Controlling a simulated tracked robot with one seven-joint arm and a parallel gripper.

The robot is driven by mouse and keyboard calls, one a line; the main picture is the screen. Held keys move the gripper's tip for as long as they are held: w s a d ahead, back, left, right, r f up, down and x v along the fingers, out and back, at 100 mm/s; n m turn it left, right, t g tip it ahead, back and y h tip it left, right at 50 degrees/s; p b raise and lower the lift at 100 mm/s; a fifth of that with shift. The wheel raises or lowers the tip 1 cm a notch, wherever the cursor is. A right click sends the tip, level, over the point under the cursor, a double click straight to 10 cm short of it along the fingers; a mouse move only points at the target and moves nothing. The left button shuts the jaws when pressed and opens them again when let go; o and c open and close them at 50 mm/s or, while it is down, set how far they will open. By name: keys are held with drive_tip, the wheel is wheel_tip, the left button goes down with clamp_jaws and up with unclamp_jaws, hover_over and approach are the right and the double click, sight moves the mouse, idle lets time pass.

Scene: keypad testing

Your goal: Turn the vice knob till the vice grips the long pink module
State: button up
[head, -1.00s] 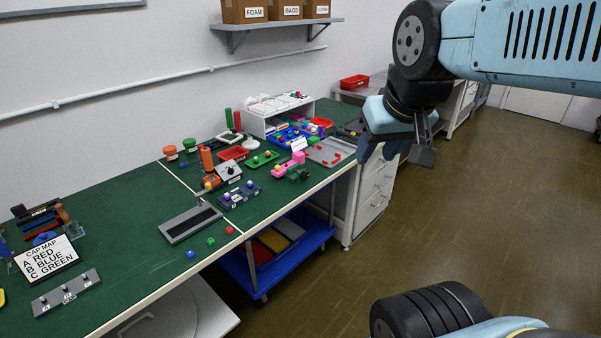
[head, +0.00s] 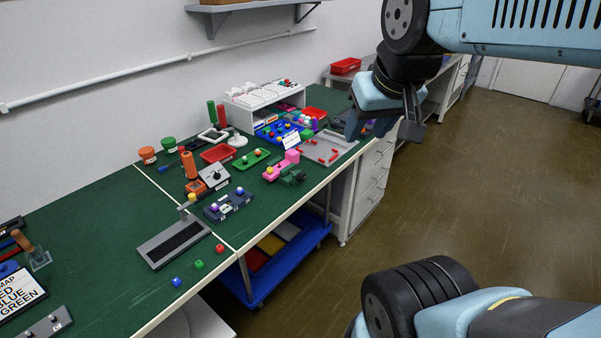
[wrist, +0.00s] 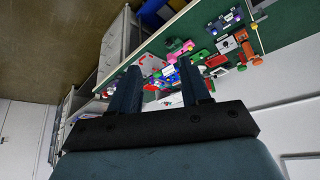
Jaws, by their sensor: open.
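The long pink module (head: 281,166) is on the green bench, near its front edge, in the head view. It lies at a small dark green vice (head: 293,177); I cannot tell whether the vice's jaws touch it. The vice knob is too small to make out. My gripper (head: 383,128) is open and empty, in the air in front of the bench, to the right of the vice and apart from it. In the wrist view, the pink module (wrist: 173,44) and the green vice (wrist: 184,48) show small and far beyond my open fingers (wrist: 160,68).
A grey tray with red pieces (head: 330,147) lies right of the vice. A green tray (head: 250,159) and a grey dial box (head: 213,177) stand to the left. A blue cart (head: 255,290) is under the bench. The floor (head: 470,190) on the right is clear.

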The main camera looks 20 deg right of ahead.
drive_tip(key=shift+o, duration=0.8)
drive_tip(key=shift+w+d, duration=0.15)
drive_tip(key=shift+w, duration=0.05)
drive_tip(key=shift+o, duration=0.2)
drive_tip(key=w+d+f+h, duration=0.1)
drive_tip(key=w+d+f, duration=0.2)
drive_tip(key=w, duration=0.4)
drive_tip(key=w+d+f+n+h, duration=0.1)
drive_tip(key=w+d+f, duration=0.2)
drive_tip(key=w, duration=0.4)
drive_tip(key=shift+w+d+n+t+h, duration=0.25)
drive_tip(key=shift+d+n+t+h, duration=0.05)
drive_tip(key=shift+t, duration=0.1)
drive_tip(key=w+d+f+n+t, duration=0.15)
drive_tip(key=w+d+f, duration=0.25)
drive_tip(key=w+f, duration=0.5)
drive_tip(key=n+t+y, duration=0.2)
drive_tip(key=t+y, duration=0.5)
drive_tip(key=y, duration=0.6)
approach(304, 178)
drive_tip(key=x, duration=0.8)
drive_tip(key=shift+w+a+r, duration=0.1)
drive_tip(key=shift+w+a, duration=0.15)
